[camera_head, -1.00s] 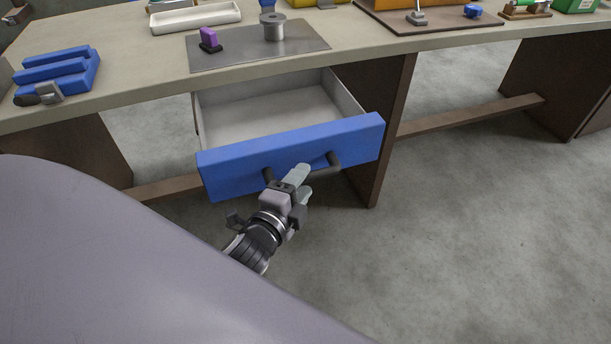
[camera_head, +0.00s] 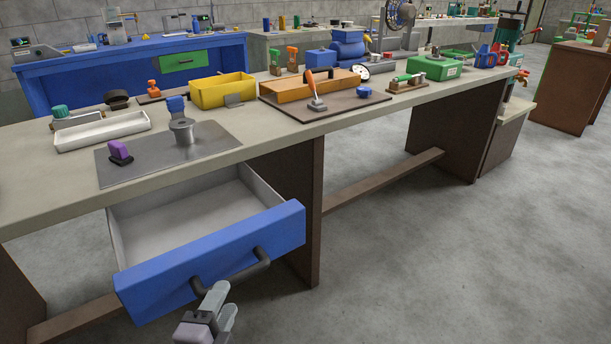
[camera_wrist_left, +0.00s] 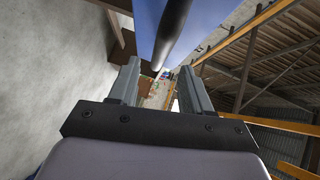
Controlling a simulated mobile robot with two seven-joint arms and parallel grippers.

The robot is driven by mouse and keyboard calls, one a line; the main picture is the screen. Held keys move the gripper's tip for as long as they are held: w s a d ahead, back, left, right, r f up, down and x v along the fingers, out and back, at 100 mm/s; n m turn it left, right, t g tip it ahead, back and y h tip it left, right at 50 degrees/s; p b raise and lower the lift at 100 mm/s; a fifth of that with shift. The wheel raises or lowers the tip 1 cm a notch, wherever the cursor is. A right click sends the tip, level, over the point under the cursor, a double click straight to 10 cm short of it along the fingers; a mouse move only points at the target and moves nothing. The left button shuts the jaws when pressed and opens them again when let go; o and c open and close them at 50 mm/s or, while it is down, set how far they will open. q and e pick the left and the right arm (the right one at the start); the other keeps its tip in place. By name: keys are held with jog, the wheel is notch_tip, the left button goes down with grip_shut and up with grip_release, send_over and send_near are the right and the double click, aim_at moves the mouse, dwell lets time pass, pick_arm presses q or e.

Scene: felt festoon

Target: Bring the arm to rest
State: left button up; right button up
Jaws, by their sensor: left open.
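My left gripper (camera_head: 222,300) is low in the head view, just in front of the open drawer. Its two grey fingers are apart with nothing between them. The drawer has a blue front (camera_head: 215,262) and a pale, empty-looking inside; it stands pulled out under the workbench. Its dark bar handle (camera_head: 232,274) is just beyond the fingertips. In the left wrist view the spread fingers (camera_wrist_left: 160,72) point toward the dark handle bar (camera_wrist_left: 173,32) and blue front (camera_wrist_left: 146,22). I cannot tell whether a finger touches the handle. My right gripper is not in view.
Open floor (camera_head: 440,270) lies to the right.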

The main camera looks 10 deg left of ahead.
pick_arm(q)
jog(key=s+d+f+n+g+h+p, duration=0.3)
jog(key=s+n+g+p, duration=0.3)
jog(key=s+n+p, duration=0.4)
jog(key=f+n+p, duration=0.1)
jog(key=n, duration=0.2)
jog(key=shift+s+d+f, duration=0.15)
jog(key=shift+s, duration=0.1)
